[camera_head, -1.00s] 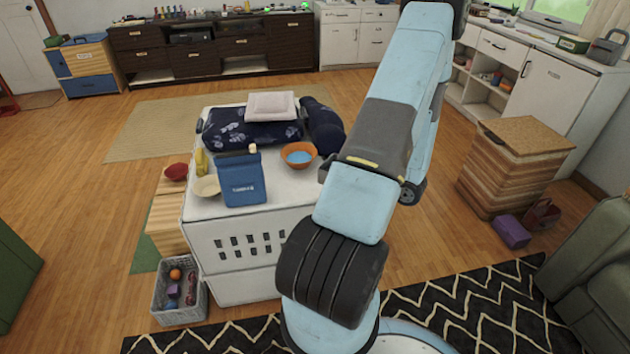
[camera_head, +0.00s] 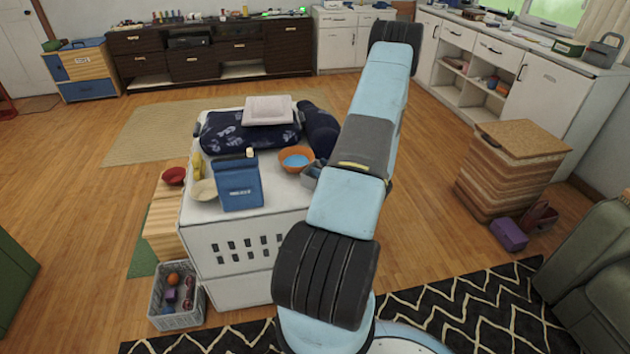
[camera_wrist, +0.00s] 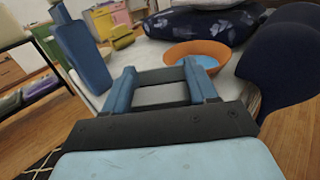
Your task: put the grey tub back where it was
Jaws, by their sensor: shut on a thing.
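The grey tub (camera_head: 311,177) shows only as a small grey piece beside my arm in the head view, just right of the orange bowl (camera_head: 298,158). The arm hides the rest. In the wrist view my gripper (camera_wrist: 165,80) has its two blue fingers shut on the tub, whose dark grey rim (camera_wrist: 160,75) spans between them. The tub is near the right side of the white crate-like table (camera_head: 238,226). Whether its base touches the top cannot be told. The orange bowl (camera_wrist: 197,52) is just beyond it in the wrist view.
A blue carton (camera_head: 239,184), a cream bowl (camera_head: 204,190) and a navy patterned cushion (camera_head: 250,132) with a folded cloth (camera_head: 268,110) crowd the table top. A grey basket (camera_head: 176,322) with several objects stands on the floor.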

